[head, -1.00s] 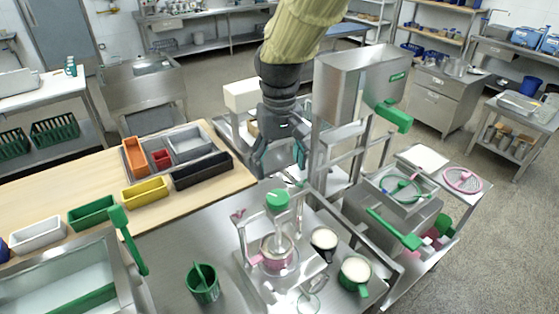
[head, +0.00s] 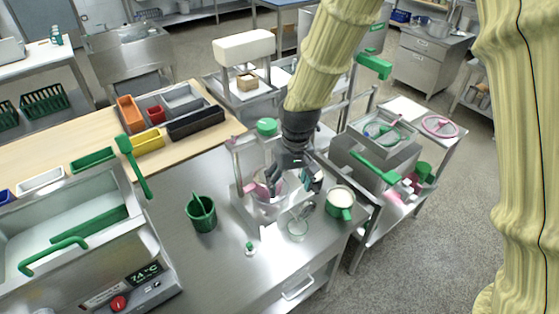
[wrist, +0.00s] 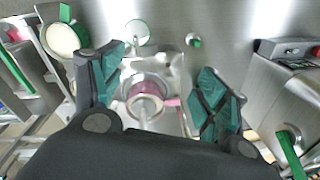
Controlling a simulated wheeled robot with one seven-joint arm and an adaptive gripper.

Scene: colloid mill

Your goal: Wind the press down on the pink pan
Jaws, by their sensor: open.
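The press stands on the steel table, with its green knob (head: 267,126) on top, just left of my wrist. Below it the pink pan shows its handle (head: 250,188) in the head view; most of the pan is hidden by my gripper. In the wrist view the round pink pan (wrist: 146,88) lies between my fingers, with the pale press spindle (wrist: 149,112) over it. My gripper (head: 290,183) is open, its green-padded fingers spread to either side of the pan in the wrist view. I cannot tell whether it touches the press.
A green pan of white stuff (head: 340,199) stands right of the press, a clear round dish (head: 297,229) in front. A green pot (head: 201,214) and a small green-topped piece (head: 250,248) stand left and front. A steel bath (head: 75,235) is at the left.

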